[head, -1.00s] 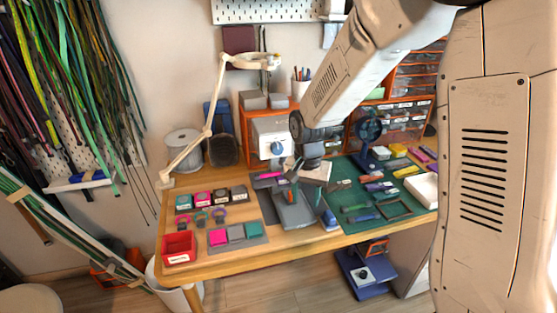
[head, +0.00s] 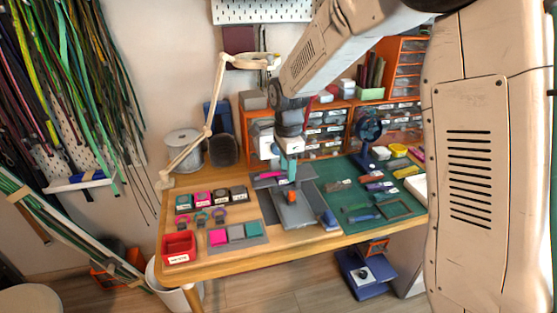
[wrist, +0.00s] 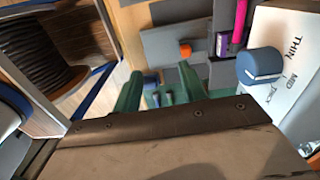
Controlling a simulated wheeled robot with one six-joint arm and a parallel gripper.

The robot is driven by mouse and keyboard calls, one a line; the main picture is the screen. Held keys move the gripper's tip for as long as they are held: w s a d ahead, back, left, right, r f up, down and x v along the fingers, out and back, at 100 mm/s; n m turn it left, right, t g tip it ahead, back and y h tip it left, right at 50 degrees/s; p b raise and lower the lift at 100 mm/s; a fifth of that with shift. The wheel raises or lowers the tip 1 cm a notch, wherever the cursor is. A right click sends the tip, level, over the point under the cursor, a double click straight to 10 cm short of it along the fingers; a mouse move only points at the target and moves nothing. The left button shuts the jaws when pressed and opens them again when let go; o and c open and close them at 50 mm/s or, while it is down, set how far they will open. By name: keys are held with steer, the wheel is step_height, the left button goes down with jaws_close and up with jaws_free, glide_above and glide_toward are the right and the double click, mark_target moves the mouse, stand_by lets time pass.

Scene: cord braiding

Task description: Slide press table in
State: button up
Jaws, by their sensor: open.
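The press is a white box (head: 264,146) at the back of the table, partly hidden by my arm. In the wrist view its white face (wrist: 297,100) with THIN, MID and THICK marks and a blue knob (wrist: 260,66) is at the right. A grey plate, which looks like the press table (head: 298,214), lies in front of the press. Grey plates also show in the wrist view (wrist: 168,48), with a small orange piece (wrist: 185,49) on them. My gripper (head: 289,178) has green fingers, open and pointing down above the plate's back part; in the wrist view (wrist: 160,90) nothing is between them. Contact is unclear.
A green mat (head: 345,205) with several small tools lies right of the plate. A grey mat with coloured squares (head: 236,236) and a red bin (head: 179,247) are at the left. A lamp (head: 208,125) and a spool (head: 184,150) stand at the back left.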

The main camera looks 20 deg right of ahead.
steer(key=shift+w+a+r, duration=0.3)
steer(key=shift+w+a, duration=0.2)
steer(key=shift+a, duration=0.05)
steer(key=shift+w+a+r, duration=0.3)
steer(key=shift+w+a, duration=0.2)
